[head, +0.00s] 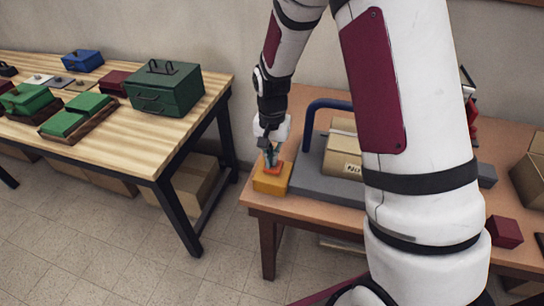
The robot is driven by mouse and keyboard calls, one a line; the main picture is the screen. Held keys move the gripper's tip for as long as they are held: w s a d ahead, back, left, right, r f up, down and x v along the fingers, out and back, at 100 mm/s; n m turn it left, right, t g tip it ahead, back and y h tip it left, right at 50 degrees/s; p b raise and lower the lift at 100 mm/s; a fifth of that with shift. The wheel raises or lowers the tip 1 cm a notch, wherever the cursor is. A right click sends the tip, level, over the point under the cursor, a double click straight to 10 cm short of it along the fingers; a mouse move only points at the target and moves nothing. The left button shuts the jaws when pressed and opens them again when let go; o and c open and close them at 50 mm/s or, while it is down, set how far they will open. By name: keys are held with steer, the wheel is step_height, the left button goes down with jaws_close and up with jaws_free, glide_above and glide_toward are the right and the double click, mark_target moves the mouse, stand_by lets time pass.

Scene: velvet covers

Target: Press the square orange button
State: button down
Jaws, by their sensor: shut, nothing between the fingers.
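The orange button (272,179) is a small yellow-orange block with a red-orange top, at the left front corner of the brown table (330,219). My gripper (271,164) is shut and empty, pointing down right over the button's top. Its fingertips look to be at or touching the red-orange top; I cannot tell whether the top is pressed in. The fingers partly cover the top.
A grey platform with a blue handle (325,104) and a cardboard box (342,155) stands right of the button. My arm hides much of the table. A dark red box (504,232) is at right. A wooden table (150,122) with green boxes stands left, across a floor gap.

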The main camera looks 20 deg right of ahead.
step_height(320, 180, down, 2)
steer(key=shift+f+b, duration=0.25)
steer(key=shift+b, duration=0.3)
steer(key=shift+s, duration=0.15)
steer(key=shift+f, duration=0.1)
step_height(320, 180, up, 15)
steer(key=p, duration=0.2)
steer(key=shift+w, duration=0.25)
stand_by(0.5)
